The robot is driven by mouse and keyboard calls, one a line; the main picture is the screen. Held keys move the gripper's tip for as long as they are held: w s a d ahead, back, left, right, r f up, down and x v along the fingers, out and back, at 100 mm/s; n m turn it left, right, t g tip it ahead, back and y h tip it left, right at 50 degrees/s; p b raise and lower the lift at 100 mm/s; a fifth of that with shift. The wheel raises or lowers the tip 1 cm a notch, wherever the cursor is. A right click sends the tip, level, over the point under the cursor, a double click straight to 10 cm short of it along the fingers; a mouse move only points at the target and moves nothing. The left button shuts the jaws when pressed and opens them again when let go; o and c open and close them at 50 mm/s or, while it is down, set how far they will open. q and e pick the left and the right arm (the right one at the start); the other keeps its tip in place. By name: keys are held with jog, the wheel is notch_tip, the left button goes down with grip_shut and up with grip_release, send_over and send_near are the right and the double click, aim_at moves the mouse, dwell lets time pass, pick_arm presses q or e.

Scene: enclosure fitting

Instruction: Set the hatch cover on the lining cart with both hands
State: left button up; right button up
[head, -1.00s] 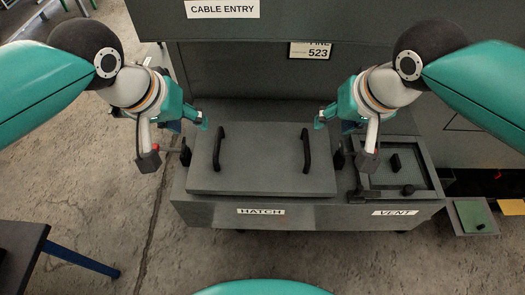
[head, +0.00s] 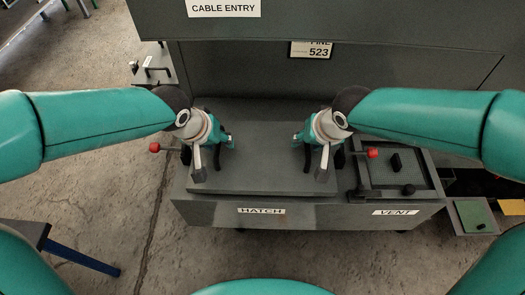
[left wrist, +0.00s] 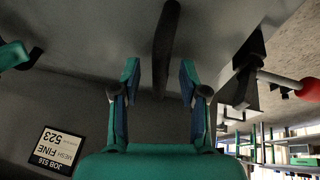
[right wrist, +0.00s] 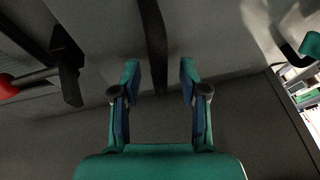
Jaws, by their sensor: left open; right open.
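The hatch cover (head: 262,165) is a flat grey plate with two black bar handles. It lies on the left part of the grey lining cart (head: 330,212), above the HATCH label. My left gripper (head: 226,141) is over the left handle; the left wrist view shows that handle (left wrist: 165,50) between its open fingers. My right gripper (head: 300,140) is over the right handle, which shows between its open fingers in the right wrist view (right wrist: 155,50). The grippers and wrists hide much of both handles in the head view.
Red-knobbed clamps stand at the cover's left (head: 155,147) and right (head: 373,152). A framed vent panel (head: 400,172) with black knobs sits at the cart's right. A large grey enclosure (head: 350,70) stands behind. A dark table (head: 25,234) is at the lower left.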

pick_arm(q)
jog(key=shift+w+d+f, duration=0.1)
jog(key=shift+w+f, duration=0.05)
jog(key=shift+f, duration=0.2)
pick_arm(e)
jog(key=shift+w+f, duration=0.15)
jog(key=shift+f, duration=0.15)
pick_arm(q)
grip_shut()
pick_arm(e)
grip_shut()
